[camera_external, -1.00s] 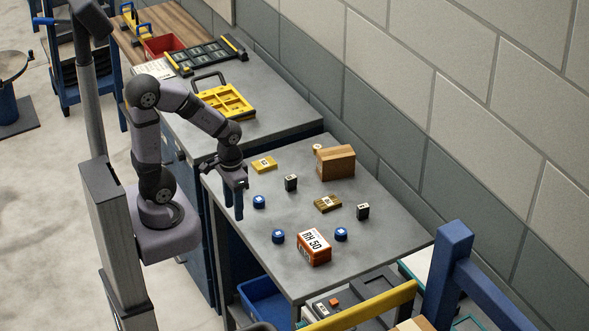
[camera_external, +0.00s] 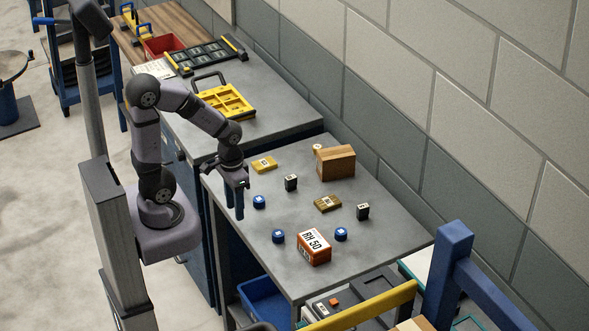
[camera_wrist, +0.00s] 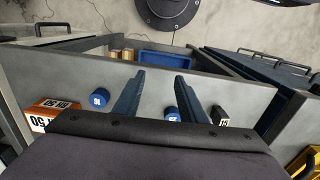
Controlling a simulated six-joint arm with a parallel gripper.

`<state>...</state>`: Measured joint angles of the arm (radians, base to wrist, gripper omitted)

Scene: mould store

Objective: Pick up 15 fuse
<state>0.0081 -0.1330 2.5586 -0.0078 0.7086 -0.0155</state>
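A small black block labelled "15" (camera_wrist: 220,116), the fuse, stands right of my fingers in the wrist view. It appears to be the black block (camera_external: 291,183) standing on the grey table right of my gripper in the external view. My gripper (camera_external: 235,204) points down near the table's left edge. In the wrist view its two fingers (camera_wrist: 158,97) are wide apart and hold nothing. A blue round piece (camera_wrist: 172,114) shows between the fingers in that view, apparently the one on the table (camera_external: 259,201).
A second bench with a yellow tray (camera_external: 226,103) adjoins. Bare table lies between the pieces.

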